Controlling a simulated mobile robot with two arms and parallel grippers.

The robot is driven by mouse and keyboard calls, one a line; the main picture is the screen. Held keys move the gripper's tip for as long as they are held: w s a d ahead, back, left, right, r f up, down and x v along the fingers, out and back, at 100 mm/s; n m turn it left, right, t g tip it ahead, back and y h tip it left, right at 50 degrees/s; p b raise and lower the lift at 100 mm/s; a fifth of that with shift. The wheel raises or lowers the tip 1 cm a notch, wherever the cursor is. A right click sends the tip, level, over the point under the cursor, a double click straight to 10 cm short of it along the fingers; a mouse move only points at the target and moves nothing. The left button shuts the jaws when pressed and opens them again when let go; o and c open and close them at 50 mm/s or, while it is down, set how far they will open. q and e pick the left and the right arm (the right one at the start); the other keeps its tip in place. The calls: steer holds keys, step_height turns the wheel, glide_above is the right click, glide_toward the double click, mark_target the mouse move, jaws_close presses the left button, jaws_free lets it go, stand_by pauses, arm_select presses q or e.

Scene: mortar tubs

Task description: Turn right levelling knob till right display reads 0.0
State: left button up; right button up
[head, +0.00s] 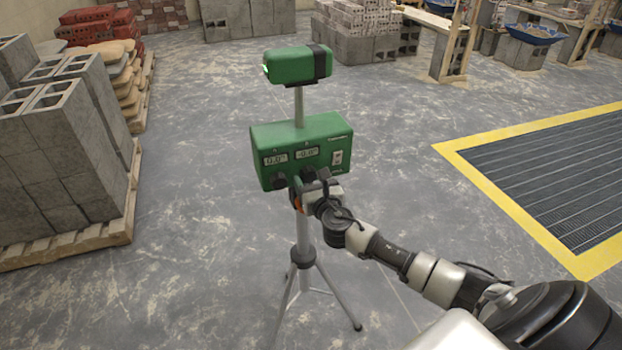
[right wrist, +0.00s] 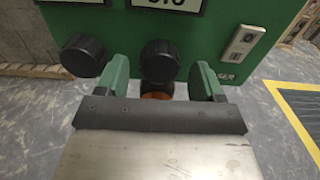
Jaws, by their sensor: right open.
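The green levelling box (head: 322,145) stands on a tripod. Its left display (head: 275,158) reads 0.0°. Its right display (head: 307,153) seems to read a small negative value, about -0.8°, but the last digit is blurred. The left knob (head: 278,181) is black and also shows in the right wrist view (right wrist: 83,55). The right knob (right wrist: 162,60) is black and lies between the two fingers of my right gripper (right wrist: 160,70), with visible gaps on both sides. In the head view my right gripper (head: 312,183) is at the box's front, mostly hiding the right knob.
A white switch panel (head: 337,158) is on the box's right side, and a green laser head (head: 297,65) sits on the post above. Grey blocks (head: 65,135) on a pallet stand at left. A yellow-edged floor grate (head: 560,170) lies at right. Floor around the tripod is clear.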

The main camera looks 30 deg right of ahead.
steer(key=shift+w, duration=0.35)
steer(key=c, duration=0.9)
